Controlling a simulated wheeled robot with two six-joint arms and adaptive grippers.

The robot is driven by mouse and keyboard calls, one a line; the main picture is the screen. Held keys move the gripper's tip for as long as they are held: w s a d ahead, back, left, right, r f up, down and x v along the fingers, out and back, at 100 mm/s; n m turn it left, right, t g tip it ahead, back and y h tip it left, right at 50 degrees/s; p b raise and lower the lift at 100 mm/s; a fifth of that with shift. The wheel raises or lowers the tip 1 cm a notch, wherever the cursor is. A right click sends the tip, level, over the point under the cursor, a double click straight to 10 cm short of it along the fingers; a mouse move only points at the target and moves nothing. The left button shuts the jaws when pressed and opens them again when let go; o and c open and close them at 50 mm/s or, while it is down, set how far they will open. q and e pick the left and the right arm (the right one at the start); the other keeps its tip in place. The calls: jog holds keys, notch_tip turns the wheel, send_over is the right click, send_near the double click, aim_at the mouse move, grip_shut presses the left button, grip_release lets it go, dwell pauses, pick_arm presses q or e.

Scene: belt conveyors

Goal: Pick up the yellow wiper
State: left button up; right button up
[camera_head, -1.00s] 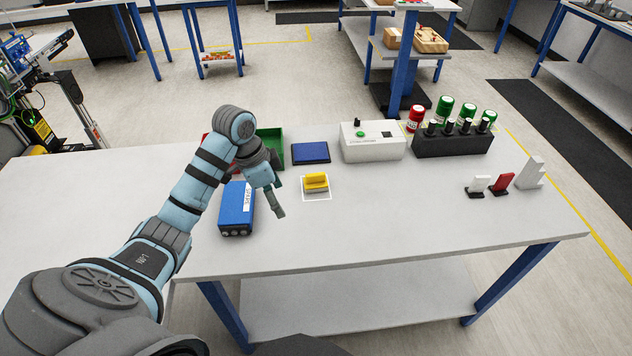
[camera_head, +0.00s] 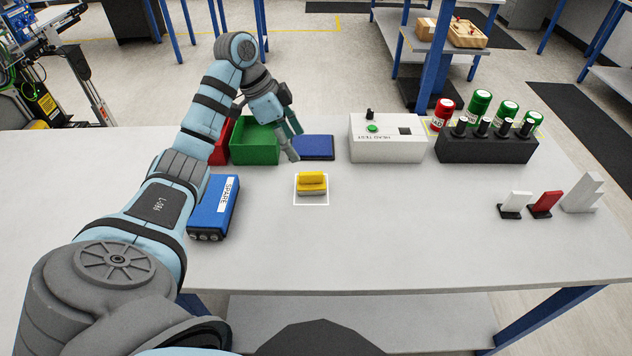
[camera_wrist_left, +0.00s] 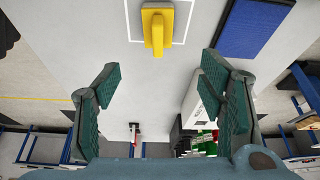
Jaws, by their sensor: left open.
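The yellow wiper (camera_head: 312,181) lies on the grey table inside a white square outline. It has a yellow handle on top and a paler strip along its lower edge. My left gripper (camera_head: 292,143) is above the table, up and to the left of the wiper in the head view, open and empty. In the left wrist view the wiper (camera_wrist_left: 157,28) shows at the top middle, beyond the two open green-padded fingers (camera_wrist_left: 163,105), and apart from them. My right gripper is not in view.
A blue pad (camera_head: 315,148), a green bin (camera_head: 253,143) and a partly hidden red bin (camera_head: 222,145) are near the gripper. A blue SPARE box (camera_head: 214,207) lies left. A white test box (camera_head: 388,140) and black rack (camera_head: 487,145) stand right. The table front is clear.

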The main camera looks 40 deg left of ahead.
aim_at(309, 173)
pick_arm(q)
jog(key=x, duration=0.6)
jog(key=b+x, duration=0.1)
jog(key=x, duration=0.5)
jog(key=shift+s+f, duration=0.15)
jog(key=shift+f, duration=0.25)
jog(key=c, duration=1.2)
